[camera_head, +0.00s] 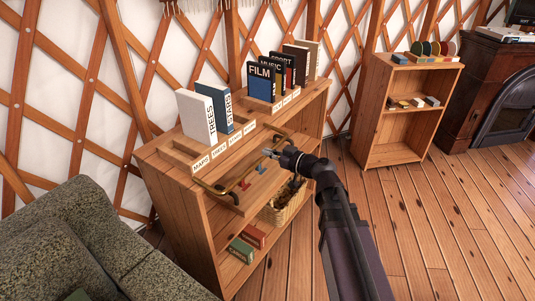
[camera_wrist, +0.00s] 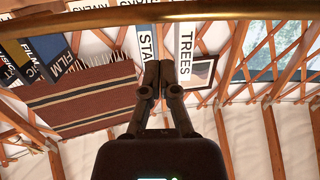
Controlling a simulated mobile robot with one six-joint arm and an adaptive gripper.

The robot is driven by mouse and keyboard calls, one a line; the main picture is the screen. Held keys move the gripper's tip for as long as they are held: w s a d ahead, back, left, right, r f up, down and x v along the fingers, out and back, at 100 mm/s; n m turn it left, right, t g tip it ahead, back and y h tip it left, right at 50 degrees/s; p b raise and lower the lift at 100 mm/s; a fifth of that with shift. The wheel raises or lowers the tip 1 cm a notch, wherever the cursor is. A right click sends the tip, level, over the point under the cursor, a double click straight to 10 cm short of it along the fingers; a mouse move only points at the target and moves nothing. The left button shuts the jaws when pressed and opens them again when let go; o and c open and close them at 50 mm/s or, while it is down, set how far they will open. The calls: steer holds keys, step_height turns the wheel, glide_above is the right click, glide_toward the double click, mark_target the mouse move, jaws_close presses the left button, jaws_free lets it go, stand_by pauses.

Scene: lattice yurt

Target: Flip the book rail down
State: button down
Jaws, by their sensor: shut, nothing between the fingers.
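The book rail (camera_head: 248,174) is a thin brass bar with bent ends, at the front of the wooden bookshelf (camera_head: 170,178). It stands out from the shelf front, just below the row of labels. In the wrist view the brass bar (camera_wrist: 110,16) crosses the whole top of the picture. My gripper (camera_head: 267,153) is shut and empty, close to the rail's right part; whether it touches the rail is unclear. In the wrist view my gripper (camera_wrist: 166,66) points up towards the books, with the bar showing beyond the fingertips.
Upright books such as TREES (camera_head: 197,116) and FILM (camera_head: 261,82) stand on the shelf top above labels. A wicker basket (camera_head: 285,207) and small boxes (camera_head: 242,250) sit on lower shelves. A grey sofa (camera_head: 70,240) stands at left; floor at right is free.

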steer(key=s+d+f+b, duration=0.4)
steer(key=d+f+b, duration=0.1)
steer(key=d, duration=0.2)
steer(key=shift+b, duration=0.3)
steer(key=shift+f, duration=0.1)
stand_by(0.6)
